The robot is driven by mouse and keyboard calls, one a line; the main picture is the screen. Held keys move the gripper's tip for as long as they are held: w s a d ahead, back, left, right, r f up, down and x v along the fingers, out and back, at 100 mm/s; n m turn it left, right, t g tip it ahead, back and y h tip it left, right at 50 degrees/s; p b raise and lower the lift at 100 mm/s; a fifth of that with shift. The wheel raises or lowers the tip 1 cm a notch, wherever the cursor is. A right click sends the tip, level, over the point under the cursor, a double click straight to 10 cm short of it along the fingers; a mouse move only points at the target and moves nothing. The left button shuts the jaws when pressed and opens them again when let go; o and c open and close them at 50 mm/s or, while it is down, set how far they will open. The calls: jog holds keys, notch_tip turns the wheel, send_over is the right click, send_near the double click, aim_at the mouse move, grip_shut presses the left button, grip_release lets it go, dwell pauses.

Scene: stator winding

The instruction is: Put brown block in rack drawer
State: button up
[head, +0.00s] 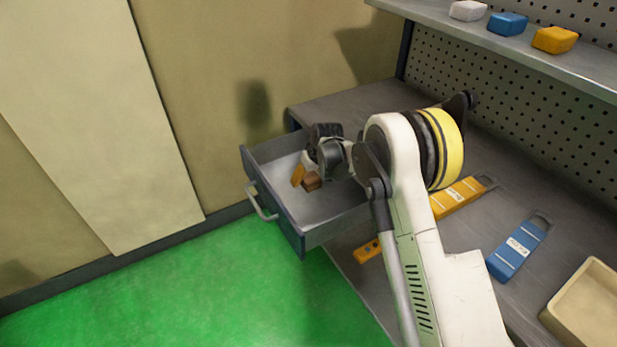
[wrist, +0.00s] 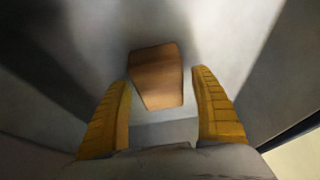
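The brown block (head: 311,181) is inside the pulled-out rack drawer (head: 323,207), near its middle in the head view. In the wrist view the brown block (wrist: 156,77) lies ahead of and between the two yellow fingers. My gripper (head: 302,178) reaches down into the drawer; one yellow finger shows beside the block and the other is hidden. In the wrist view my gripper (wrist: 163,105) is open, with gaps between the block and both fingers. I cannot tell whether the block rests fully on the drawer floor.
A yellow tool (head: 458,197), a blue tool (head: 516,247) and a beige bin (head: 588,308) stand on the grey bench to the right. White, blue and yellow blocks (head: 554,40) sit on the upper shelf. Green floor (head: 150,300) in front of the drawer is clear.

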jog(key=shift+r, duration=0.1)
jog(key=shift+r+p, duration=0.25)
jog(key=shift+p, duration=0.05)
jog(key=s+d+r+m+t+p, duration=0.1)
jog(key=s+d+r, duration=0.45)
jog(key=r, duration=0.45)
jog(key=s+d+r+m+h+p, duration=0.15)
jog(key=s+d+r, duration=0.35)
jog(key=r, duration=0.5)
jog(key=s+d+r+m+t+y+p, duration=0.1)
jog(key=s+d+r, duration=0.3)
jog(key=s+r, duration=0.45)
jog(key=s+d+m, duration=0.1)
jog(key=s+d, duration=0.2)
jog(key=s, duration=0.4)
jog(key=s+d+r+m+t+h, duration=0.1)
jog(key=s+d, duration=0.2)
jog(key=s, duration=0.4)
jog(key=s+d+r+m+h, duration=0.1)
jog(key=s+d, duration=0.2)
jog(key=s, duration=0.5)
jog(key=shift+d, duration=0.3)
